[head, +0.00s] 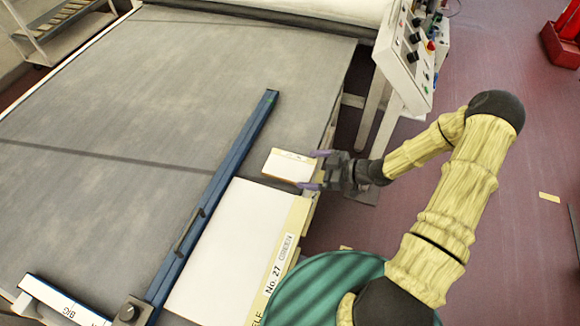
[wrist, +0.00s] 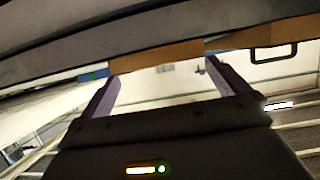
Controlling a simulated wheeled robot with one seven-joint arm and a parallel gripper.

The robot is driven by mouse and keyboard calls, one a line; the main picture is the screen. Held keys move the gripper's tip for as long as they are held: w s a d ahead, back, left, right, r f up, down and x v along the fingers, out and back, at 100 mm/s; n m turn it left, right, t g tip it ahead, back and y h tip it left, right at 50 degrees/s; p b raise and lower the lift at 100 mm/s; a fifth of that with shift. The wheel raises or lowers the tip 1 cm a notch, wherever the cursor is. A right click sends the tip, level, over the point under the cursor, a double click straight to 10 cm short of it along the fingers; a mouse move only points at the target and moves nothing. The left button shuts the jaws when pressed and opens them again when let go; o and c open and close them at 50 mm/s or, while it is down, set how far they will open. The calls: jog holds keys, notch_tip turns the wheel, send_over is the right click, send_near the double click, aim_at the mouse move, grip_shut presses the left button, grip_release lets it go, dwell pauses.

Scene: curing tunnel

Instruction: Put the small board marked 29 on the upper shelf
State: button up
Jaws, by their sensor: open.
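A small white board (head: 288,167) with a tan edge lies flat on the grey table, near its right edge; no number on it is legible. My gripper (head: 313,170) is open at the board's right side, its two purple fingertips apart near that edge. I cannot tell whether they touch it. In the wrist view my gripper (wrist: 158,80) shows the fingers spread, with a tan edge strip (wrist: 157,55) just beyond them, likely the board's edge. A rack with shelves (head: 62,28) stands at the upper left; I cannot tell if it holds the upper shelf.
A larger white board (head: 230,245) labelled No. 27 GREEN lies in front of the small one. A blue bar (head: 214,190) crosses the grey table (head: 130,110) left of both. A control panel (head: 411,50) stands behind, and a red container (head: 562,45) at the far right.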

aim_at(295, 168)
jog(key=x, duration=0.1)
jog(key=p+x, duration=0.2)
jog(key=x, duration=0.1)
jog(key=shift+a+r, duration=0.15)
jog(key=shift+r, duration=0.15)
jog(key=shift+w+a+f, duration=0.15)
jog(key=shift+a+f, duration=0.1)
jog(key=shift+a, duration=0.05)
jog(key=c, duration=0.8)
jog(key=shift+r, duration=0.2)
jog(key=shift+c, duration=0.2)
notch_tip(295, 168, up, 10)
jog(key=b, duration=0.2)
jog(key=shift+f, duration=0.15)
